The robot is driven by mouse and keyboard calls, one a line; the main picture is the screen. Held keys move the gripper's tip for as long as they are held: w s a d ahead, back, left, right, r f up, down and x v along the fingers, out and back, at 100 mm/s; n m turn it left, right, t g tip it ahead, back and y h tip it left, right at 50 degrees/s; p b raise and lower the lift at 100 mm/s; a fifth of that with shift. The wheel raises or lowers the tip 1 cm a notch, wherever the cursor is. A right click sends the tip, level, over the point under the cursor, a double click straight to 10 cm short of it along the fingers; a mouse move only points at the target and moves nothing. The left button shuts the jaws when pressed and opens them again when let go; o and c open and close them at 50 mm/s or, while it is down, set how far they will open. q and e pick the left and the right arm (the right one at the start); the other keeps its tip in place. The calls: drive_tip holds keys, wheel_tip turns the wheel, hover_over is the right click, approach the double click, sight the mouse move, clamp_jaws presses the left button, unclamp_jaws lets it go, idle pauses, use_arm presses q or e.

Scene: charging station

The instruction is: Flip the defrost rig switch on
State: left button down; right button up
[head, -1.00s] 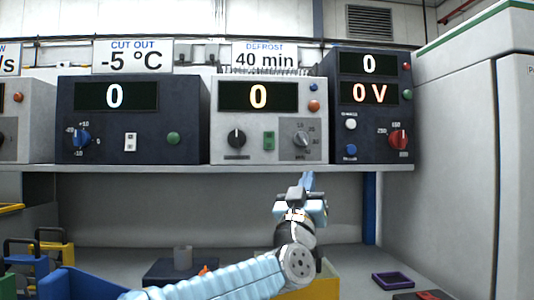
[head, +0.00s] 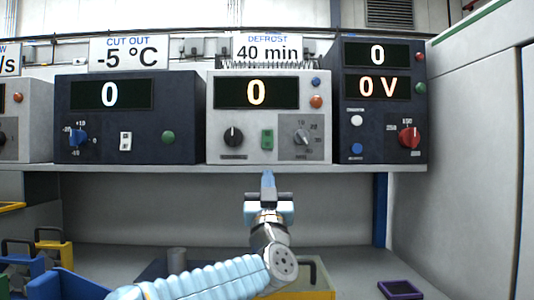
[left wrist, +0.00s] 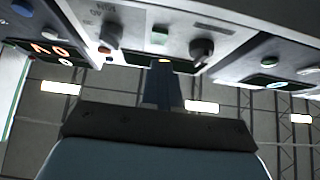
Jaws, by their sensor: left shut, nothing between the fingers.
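The defrost rig (head: 213,130) is the light grey unit on the shelf under the "DEFROST 40 min" sign, and its display reads 0. The switch also shows in the left wrist view (left wrist: 160,35). I cannot tell its rocker position. My left gripper (head: 268,178) is shut and empty, pointing up just below the switch and apart from it, near the shelf edge. Its fingers show in the left wrist view (left wrist: 164,82) below the panel. My right gripper is out of view.
A dark blue cut-out unit (head: 100,145) stands left of the rig and a dark voltage unit (head: 376,130) right of it. The shelf edge (head: 340,168) runs below them. A tall white cabinet (head: 470,170) closes off the right. Bins and a purple tray (head: 400,289) lie below.

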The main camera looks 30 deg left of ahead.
sight(267, 143)
use_arm(q)
drive_tip(key=shift+r, duration=0.1)
drive_tip(key=p+x, duration=0.4)
drive_tip(key=x, duration=0.5)
drive_tip(key=shift+w+a+r, duration=0.1)
drive_tip(key=shift+w+r, duration=0.05)
drive_tip(key=shift+w, duration=0.05)
drive_tip(key=shift+w+a, duration=0.1)
drive_tip(key=shift+w, duration=0.05)
